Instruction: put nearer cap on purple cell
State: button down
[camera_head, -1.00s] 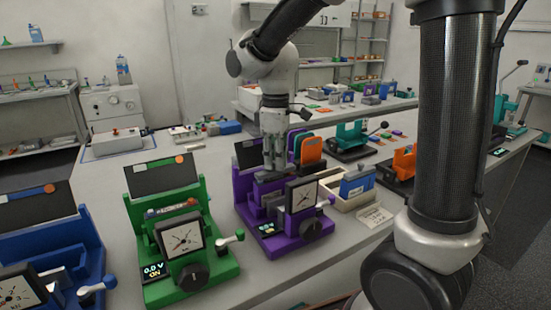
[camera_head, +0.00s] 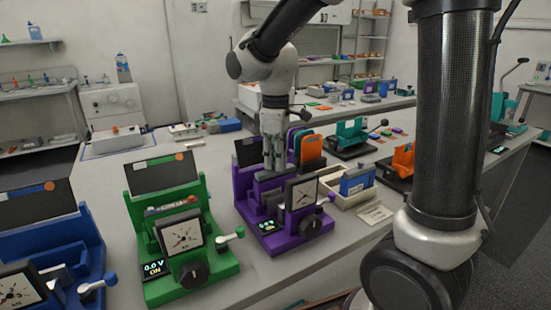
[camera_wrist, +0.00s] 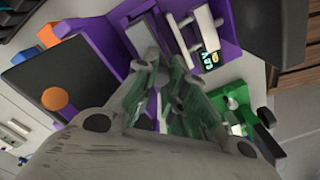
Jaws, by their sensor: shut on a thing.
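The purple cell station (camera_head: 296,231) stands at the middle of the bench, with a dial (camera_head: 302,194) on its front and a dark panel at its back. It also shows in the wrist view (camera_wrist: 120,37). My gripper (camera_head: 274,168) points down into the station behind the dial. It is shut on a small grey piece (camera_head: 267,179), whose shape is mostly hidden by the fingers. In the wrist view my fingers (camera_wrist: 168,88) are close together over the purple frame. I cannot tell whether the grey piece touches the station or which cap it is.
A green station (camera_head: 190,255) stands to the left, and a blue station (camera_head: 75,255) beyond it. A pale tray (camera_head: 340,197) with a blue block (camera_head: 357,179) sits just right of the purple station. Orange (camera_head: 312,147) and purple pieces stand behind.

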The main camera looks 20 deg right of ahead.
jog(key=c, duration=1.4)
grip_release()
jog(key=o, duration=0.5)
jog(key=shift+r, duration=0.1)
jog(key=shift+r, duration=3.4)
